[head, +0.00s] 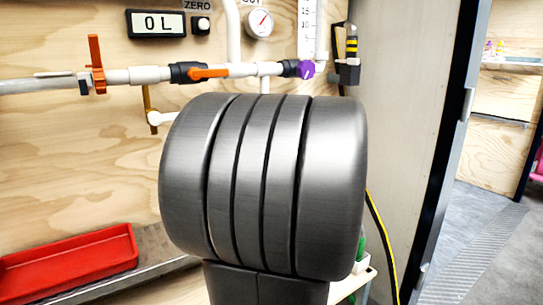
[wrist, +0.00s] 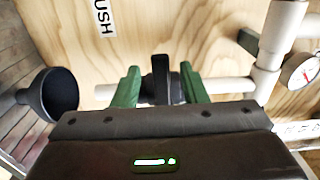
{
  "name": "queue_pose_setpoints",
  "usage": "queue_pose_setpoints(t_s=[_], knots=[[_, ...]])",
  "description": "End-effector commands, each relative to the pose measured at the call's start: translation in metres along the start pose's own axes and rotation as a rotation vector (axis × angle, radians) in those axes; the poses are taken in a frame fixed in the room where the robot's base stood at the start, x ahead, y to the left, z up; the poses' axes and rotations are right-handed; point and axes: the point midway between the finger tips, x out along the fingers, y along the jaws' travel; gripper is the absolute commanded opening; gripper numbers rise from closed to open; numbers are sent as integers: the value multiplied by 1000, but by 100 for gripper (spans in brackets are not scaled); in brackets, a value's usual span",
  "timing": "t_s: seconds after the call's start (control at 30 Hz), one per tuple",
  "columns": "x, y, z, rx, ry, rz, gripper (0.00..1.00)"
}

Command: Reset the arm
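My gripper (wrist: 160,88) shows in the wrist view, with two green fingers standing apart. A black fitting or valve handle (wrist: 160,80) on a white pipe (wrist: 228,86) appears between the fingers, with a gap on each side. I cannot tell how deep it sits between them. Nothing is held. In the head view my large dark arm joint fills the middle and hides my gripper and part of the plywood wall.
The head view shows white pipework with an orange lever (head: 96,65), a purple knob (head: 306,69), a gauge (head: 260,23) and a "0 L" display (head: 156,23). A red tray (head: 70,262) lies lower left. A dark funnel (wrist: 48,95) is left in the wrist view. A doorway opens right.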

Motion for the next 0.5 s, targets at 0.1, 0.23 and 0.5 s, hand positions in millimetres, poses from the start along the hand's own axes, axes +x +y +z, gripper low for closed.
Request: queue_pose_setpoints(t_s=[0.1,0.23,0.5], knots=[[26,2,2,0,-5,0,39],[23,-10,0,62,0,0,39],[23,-13,-1,165,0,1,39]])
